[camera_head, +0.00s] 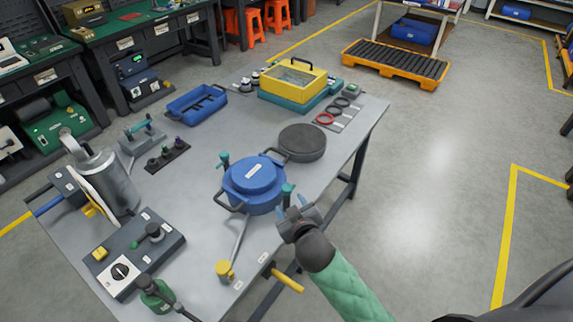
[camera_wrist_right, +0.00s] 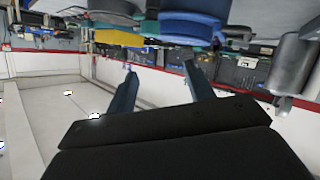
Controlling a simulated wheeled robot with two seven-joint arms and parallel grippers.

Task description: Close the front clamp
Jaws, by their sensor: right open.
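A blue round vessel (camera_head: 253,182) with a blue lid stands on the grey table. A teal-handled clamp (camera_head: 288,191) stands upright at its near right side, the front one. A second teal clamp (camera_head: 224,159) is at its far left side. My right gripper (camera_head: 293,209) is open, just in front of and below the front clamp. Whether the fingers touch the clamp cannot be told. In the right wrist view the two fingers (camera_wrist_right: 160,82) are spread with nothing between them, and the blue vessel (camera_wrist_right: 195,22) shows at the top. My left gripper is not in view.
A dark grey round lid (camera_head: 303,142) lies behind the vessel. A yellow-capped rod (camera_head: 226,268) and a control box (camera_head: 134,252) are toward the lower left. The table's near edge runs beside my right arm. A yellow-framed box (camera_head: 293,82) stands farther back.

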